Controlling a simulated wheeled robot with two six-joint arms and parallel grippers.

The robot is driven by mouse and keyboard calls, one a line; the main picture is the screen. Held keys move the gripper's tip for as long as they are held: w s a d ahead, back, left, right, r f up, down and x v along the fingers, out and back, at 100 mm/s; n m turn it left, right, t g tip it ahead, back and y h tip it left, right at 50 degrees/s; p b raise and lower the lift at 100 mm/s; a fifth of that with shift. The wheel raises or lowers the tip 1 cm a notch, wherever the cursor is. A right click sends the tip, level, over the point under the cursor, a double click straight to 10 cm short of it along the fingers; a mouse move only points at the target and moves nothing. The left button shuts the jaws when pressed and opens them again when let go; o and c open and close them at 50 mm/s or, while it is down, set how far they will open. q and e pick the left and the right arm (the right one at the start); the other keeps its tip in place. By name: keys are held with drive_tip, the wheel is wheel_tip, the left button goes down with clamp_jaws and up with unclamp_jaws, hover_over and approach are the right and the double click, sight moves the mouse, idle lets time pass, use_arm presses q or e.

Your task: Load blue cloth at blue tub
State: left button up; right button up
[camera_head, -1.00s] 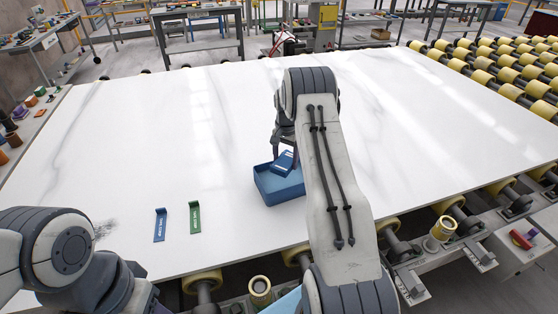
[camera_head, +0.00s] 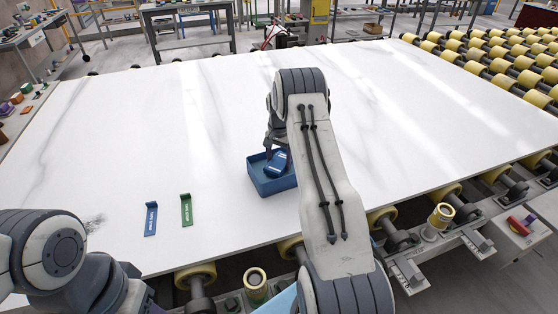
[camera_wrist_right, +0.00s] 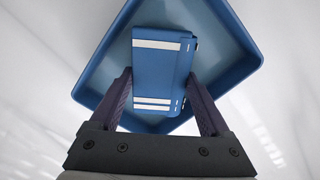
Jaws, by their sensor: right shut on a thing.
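The blue tub (camera_head: 270,184) stands on the white stone slab, left of my right forearm; it fills the upper part of the right wrist view (camera_wrist_right: 112,74). The blue cloth (camera_head: 277,163) is a folded packet with white stripes, seen over the tub's interior; it also shows in the right wrist view (camera_wrist_right: 160,72). My right gripper (camera_wrist_right: 160,88) is shut on the cloth, one finger at each side. Whether the cloth touches the tub floor I cannot tell. My left arm is at the lower left of the head view; its gripper is out of view.
A blue bracket (camera_head: 151,219) and a green bracket (camera_head: 186,210) lie on the slab (camera_head: 130,140) left of the tub. Yellow rollers (camera_head: 500,65) line the far right. Rollers and a metal frame run along the front edge. The slab is otherwise clear.

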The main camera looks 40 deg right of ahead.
sight(279, 161)
drive_tip(key=shift+f, duration=0.6)
idle(1.5)
drive_tip(key=shift+r+p, duration=2.15)
drive_tip(key=shift+r, duration=1.45)
